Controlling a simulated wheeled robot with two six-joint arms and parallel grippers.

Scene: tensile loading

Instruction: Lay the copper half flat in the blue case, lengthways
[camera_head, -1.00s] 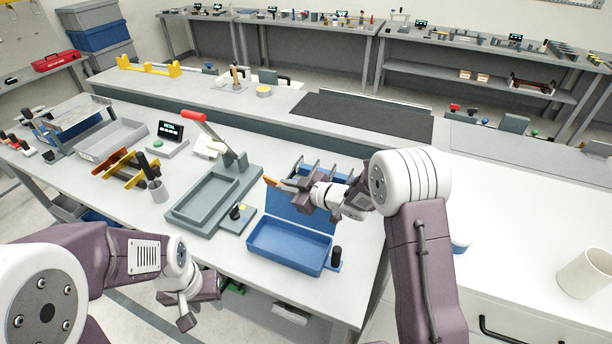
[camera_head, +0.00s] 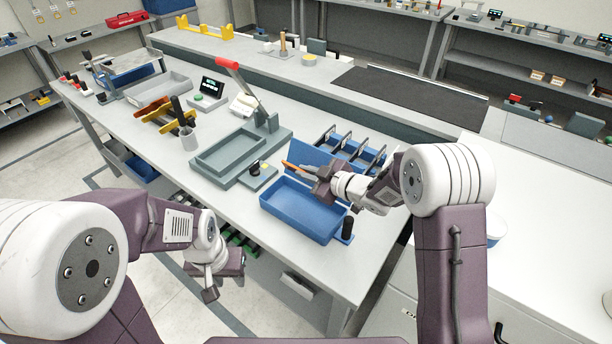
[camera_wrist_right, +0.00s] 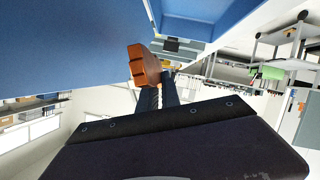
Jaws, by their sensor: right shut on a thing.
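The open blue case (camera_head: 297,221) lies on the bench, its tray empty where it shows and its lid (camera_head: 296,157) raised at the back. My right gripper (camera_head: 309,174) is above the back of the case, in front of the lid. It is shut on the copper half (camera_head: 291,165), which sticks out to the left, clear of the tray floor. In the right wrist view the copper half (camera_wrist_right: 139,66) shows beyond the dark fingers (camera_wrist_right: 160,95), near large blue surfaces. My left gripper (camera_head: 211,283) hangs low in front of the bench, away from the case; its jaws are not clear.
A grey press with a red handle (camera_head: 228,64) stands left of the case. A small block with a black knob (camera_head: 258,172) sits between them. A black post (camera_head: 347,228) stands at the case's right front corner. A blue divided rack (camera_head: 350,150) is behind the lid.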

